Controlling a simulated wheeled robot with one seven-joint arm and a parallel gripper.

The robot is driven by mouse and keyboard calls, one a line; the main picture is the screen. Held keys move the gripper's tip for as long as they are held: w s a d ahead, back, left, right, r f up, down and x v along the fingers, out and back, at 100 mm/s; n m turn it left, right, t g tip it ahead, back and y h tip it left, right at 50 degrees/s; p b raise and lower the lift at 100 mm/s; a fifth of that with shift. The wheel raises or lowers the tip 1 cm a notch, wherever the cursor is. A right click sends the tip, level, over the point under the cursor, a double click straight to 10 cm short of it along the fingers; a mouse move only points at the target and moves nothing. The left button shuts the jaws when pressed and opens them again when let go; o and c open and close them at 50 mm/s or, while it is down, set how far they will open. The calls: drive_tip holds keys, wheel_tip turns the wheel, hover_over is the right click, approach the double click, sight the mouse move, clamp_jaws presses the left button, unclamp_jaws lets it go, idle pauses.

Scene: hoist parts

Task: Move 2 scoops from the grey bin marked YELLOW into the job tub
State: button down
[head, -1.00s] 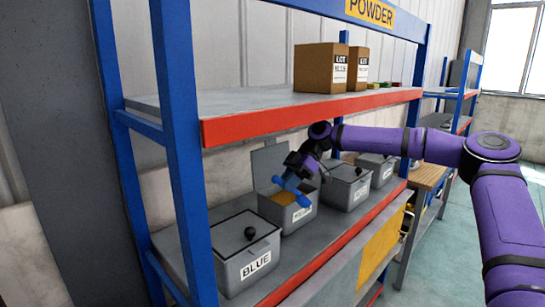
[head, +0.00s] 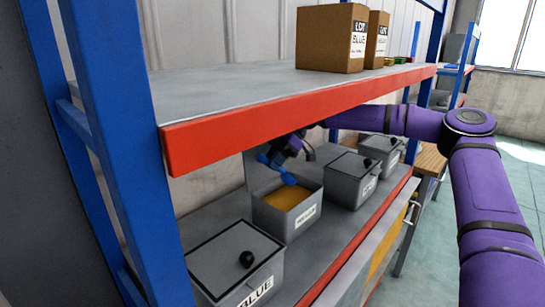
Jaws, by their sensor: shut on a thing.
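The grey bin marked YELLOW (head: 277,222) stands on the lower shelf, with its lid up behind it and yellow powder (head: 290,198) inside. Its label is small and hard to read. My gripper (head: 291,146) is shut on a blue scoop (head: 274,166), partly hidden by the upper shelf's red edge. The scoop is above the back part of the open bin; I cannot tell whether it holds powder. I cannot make out the job tub in this view.
A closed grey bin marked BLUE (head: 232,262) with a black knob stands nearer. Closed grey bins (head: 350,188) stand farther along. The upper shelf's red edge (head: 300,122) runs low above the bins. Cardboard boxes (head: 330,40) sit on the upper shelf.

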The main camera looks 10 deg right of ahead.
wheel_tip(320, 180, down, 10)
drive_tip(key=shift+d+r, duration=0.25)
drive_tip(key=shift+d, duration=0.1)
idle(0.4)
idle(0.7)
drive_tip(key=shift+r, duration=5.15)
